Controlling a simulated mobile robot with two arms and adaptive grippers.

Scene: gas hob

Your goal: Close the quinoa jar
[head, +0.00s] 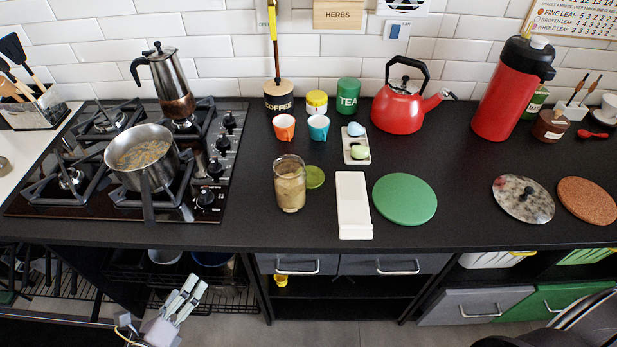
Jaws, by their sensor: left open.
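A glass jar (289,185) with a pale, grainy filling, which looks like the quinoa jar, stands upright on the black counter. Its top is open, with no lid on it. A small round green lid (315,177) lies flat on the counter just right of the jar. My left gripper (194,290) is low at the bottom left, in front of the counter and below its edge. It is open and empty, well apart from the jar and lid. My right gripper does not show.
A white rectangular board (353,205) and a green round mat (405,199) lie right of the lid. Orange (284,127) and blue cups (318,127) stand behind the jar. A steel pot (143,157) sits on the hob, its handle pointing forward. Counter in front of the jar is clear.

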